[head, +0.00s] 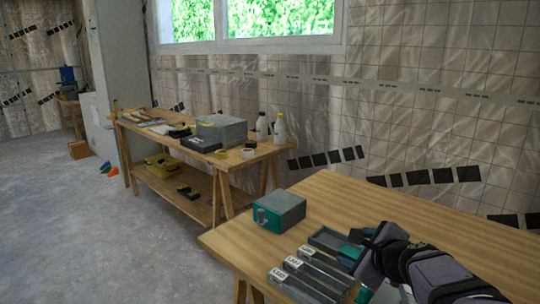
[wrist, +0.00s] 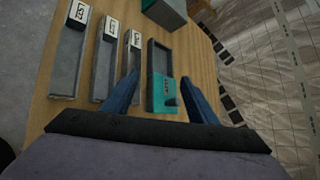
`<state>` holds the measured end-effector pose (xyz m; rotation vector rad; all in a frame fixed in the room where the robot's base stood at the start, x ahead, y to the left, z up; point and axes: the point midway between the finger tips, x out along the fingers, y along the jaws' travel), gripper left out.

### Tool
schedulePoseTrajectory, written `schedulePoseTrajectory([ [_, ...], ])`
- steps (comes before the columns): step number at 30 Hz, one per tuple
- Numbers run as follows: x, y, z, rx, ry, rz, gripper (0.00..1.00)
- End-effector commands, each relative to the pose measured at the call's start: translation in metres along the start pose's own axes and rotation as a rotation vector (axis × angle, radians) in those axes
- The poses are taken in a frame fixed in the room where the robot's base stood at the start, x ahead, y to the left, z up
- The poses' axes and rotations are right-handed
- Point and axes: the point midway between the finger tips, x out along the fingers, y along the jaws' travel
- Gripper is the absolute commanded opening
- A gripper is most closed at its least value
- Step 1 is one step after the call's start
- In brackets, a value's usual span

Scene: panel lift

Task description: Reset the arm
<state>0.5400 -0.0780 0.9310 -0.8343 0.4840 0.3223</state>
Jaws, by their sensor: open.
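My gripper (wrist: 163,100) is open, with its two blue fingers spread above the wooden table (head: 330,210) in the wrist view. No object is seen held between the fingers. In the head view my arm reaches in from the lower right, and the fingers are mostly hidden behind it. A teal and grey tray-like piece (wrist: 160,92) lies below and between the fingers. Several grey bars with white labelled ends, one of them this bar (wrist: 68,50), lie side by side to its left. A teal box with a grey top (head: 279,211) stands near the table's far left edge.
A wooden workbench (head: 170,140) stands behind to the left, with a grey case (head: 222,130), bottles (head: 280,130) and tools on it. A plastic-covered wall (head: 430,120) runs behind the table. The table's back right part is clear.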

Motion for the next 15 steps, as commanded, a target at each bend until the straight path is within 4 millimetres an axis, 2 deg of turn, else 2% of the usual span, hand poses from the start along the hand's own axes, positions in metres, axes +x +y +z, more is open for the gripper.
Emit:
schedulePoseTrajectory([
  [1, 0.005, 0.037, 0.012, 0.002, -0.046, 0.059, 0.53],
  [3, 0.004, 0.078, 0.029, 0.012, -0.099, 0.137, 0.53],
  [6, -0.001, 0.130, 0.047, 0.018, -0.162, 0.243, 0.53],
  [8, -0.006, 0.159, 0.053, -0.014, -0.185, 0.306, 0.53],
  [10, -0.014, 0.190, 0.051, -0.128, -0.189, 0.386, 0.53],
  [15, -0.030, 0.232, 0.015, -0.585, -0.163, 0.548, 0.53],
])
